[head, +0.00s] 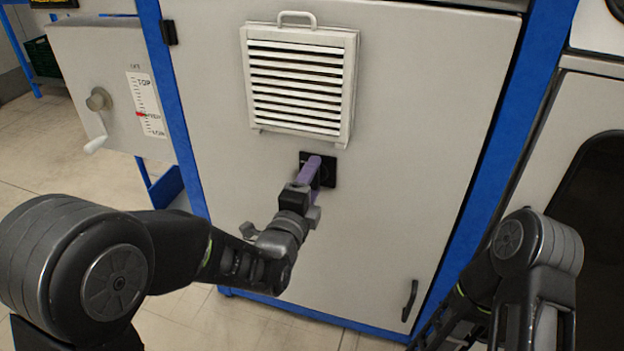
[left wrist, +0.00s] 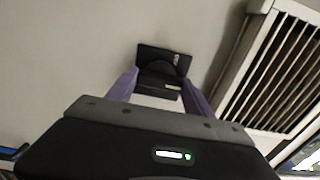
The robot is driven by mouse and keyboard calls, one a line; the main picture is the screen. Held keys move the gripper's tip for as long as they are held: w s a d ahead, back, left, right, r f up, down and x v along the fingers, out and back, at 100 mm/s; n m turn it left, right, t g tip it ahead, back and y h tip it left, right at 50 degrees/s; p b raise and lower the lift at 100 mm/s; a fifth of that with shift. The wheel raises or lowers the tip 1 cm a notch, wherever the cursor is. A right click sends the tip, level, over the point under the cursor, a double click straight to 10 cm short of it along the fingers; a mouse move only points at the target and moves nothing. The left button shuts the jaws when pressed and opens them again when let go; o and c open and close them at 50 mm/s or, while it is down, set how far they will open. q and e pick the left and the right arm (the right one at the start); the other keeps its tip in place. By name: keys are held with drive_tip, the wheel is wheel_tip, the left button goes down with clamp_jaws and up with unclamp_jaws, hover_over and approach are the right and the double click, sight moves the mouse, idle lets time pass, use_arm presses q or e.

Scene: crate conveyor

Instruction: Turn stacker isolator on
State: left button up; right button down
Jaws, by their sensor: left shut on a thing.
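The stacker isolator is a small black switch plate (head: 329,171) on the grey cabinet door, just below the louvred vent. In the left wrist view the isolator (left wrist: 165,58) shows as a dark plate with a dark knob in front of it. My left gripper (head: 312,168) has purple fingers and is at the isolator. In the left wrist view its fingers (left wrist: 165,88) stand on either side of the knob, shut on it. The fingers and hand cover part of the knob, so its exact angle cannot be told. My right gripper is not clearly visible.
A louvred vent (head: 299,82) with a top handle sticks out just above the isolator. The cabinet door (head: 425,120) has a black handle (head: 410,300) at lower right. A crank (head: 97,101) and a scale (head: 147,104) are on a panel at left. Blue frame posts (head: 178,110) flank the door.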

use_arm(q)
drive_tip(key=o, duration=1.4)
drive_tip(key=shift+c, duration=0.2)
drive_tip(key=shift+s, duration=0.1)
drive_tip(key=p+v, duration=0.1)
drive_tip(key=v, duration=0.6)
drive_tip(key=shift+s, duration=0.25)
drive_tip(key=shift+a, duration=0.1)
